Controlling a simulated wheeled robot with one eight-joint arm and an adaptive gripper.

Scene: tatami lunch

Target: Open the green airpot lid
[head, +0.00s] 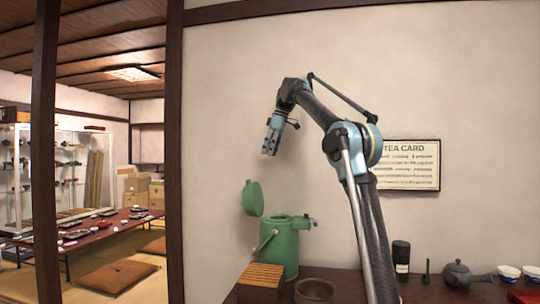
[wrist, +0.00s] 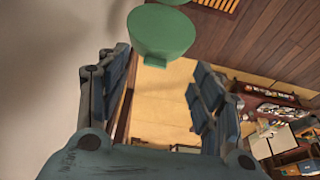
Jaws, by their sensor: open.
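The green airpot (head: 278,243) stands on the dark counter against the wall in the head view. Its green lid (head: 252,198) is raised and tilted up at the pot's left side, so the top looks open. The lid also shows at the top of the wrist view (wrist: 160,33), beyond my fingers. My gripper (head: 268,147) is above the lid, pointing down, apart from it. In the wrist view my gripper (wrist: 165,85) has its fingers spread with nothing between them.
A slatted wooden box (head: 262,275) and a brown bowl (head: 315,290) stand in front of the airpot. A black canister (head: 401,258), a dark teapot (head: 466,273) and white bowls (head: 509,273) are to the right. A dark post (head: 175,150) stands to the left.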

